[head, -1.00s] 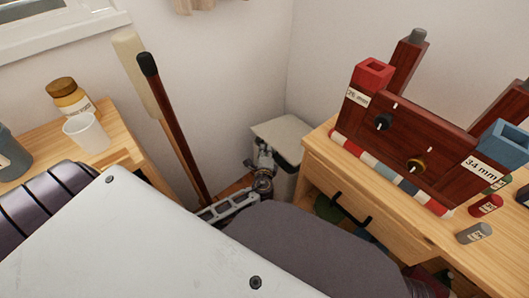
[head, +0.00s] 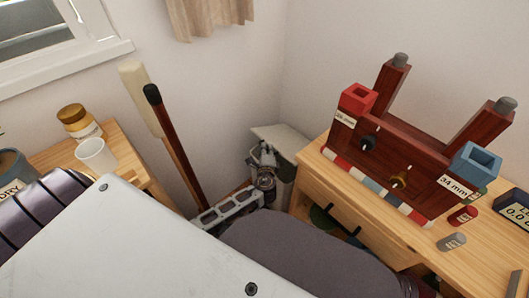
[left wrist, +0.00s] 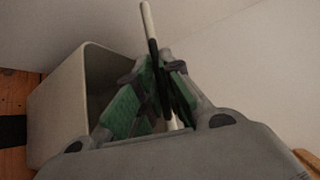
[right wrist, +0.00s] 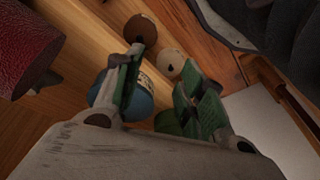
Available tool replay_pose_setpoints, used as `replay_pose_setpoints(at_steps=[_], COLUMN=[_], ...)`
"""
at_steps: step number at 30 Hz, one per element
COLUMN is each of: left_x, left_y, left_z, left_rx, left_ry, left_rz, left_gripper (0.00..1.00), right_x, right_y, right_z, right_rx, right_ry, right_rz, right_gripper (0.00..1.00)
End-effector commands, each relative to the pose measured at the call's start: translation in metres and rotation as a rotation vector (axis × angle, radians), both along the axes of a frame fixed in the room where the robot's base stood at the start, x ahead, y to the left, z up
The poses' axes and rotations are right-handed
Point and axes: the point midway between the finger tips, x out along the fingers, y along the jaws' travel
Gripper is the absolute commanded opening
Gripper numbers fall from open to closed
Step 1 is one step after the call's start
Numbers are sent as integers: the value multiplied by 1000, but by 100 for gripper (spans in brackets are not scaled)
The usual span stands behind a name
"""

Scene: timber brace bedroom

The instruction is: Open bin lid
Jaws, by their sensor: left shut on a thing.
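The pale grey bin (head: 284,190) stands in the corner between the two wooden pieces of furniture. Its lid (head: 285,138) is tilted up. In the left wrist view the bin's wall (left wrist: 58,115) and open mouth show left of the fingers, and the lid (left wrist: 147,22) is seen nearly edge-on. My left gripper (head: 265,158) is at the lid's front edge; in its wrist view the gripper (left wrist: 160,75) is shut on the lid. My right gripper (right wrist: 163,75) is open, with nothing held between its fingers; it is not seen in the head view.
A desk (head: 310,172) with a dark red wooden stand (head: 395,160) is right of the bin. A shelf (head: 115,140) with a white cup (head: 96,154) is at left. Two long-handled tools (head: 175,140) lean by the wall. A blue rounded object (right wrist: 138,100) lies beyond my right fingers.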

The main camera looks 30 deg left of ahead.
Motion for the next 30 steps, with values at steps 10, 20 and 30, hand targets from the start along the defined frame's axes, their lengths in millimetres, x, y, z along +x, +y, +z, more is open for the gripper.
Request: replay_pose_setpoints(at_steps=[10, 20, 30], left_x=[16, 24, 25], left_y=[-5, -8, -8], left_z=[31, 44, 45], left_rx=[-1, 1, 1], left_ry=[-2, -1, -1], left_rz=[1, 1, 2], left_gripper=[0, 0, 0], right_x=[-6, -10, -10], right_y=[-7, -11, -11], right_z=[-29, -47, -49], right_rx=[-26, -38, -39], right_ry=[48, 68, 67], right_rz=[-4, -7, -7], right_gripper=[40, 40, 40])
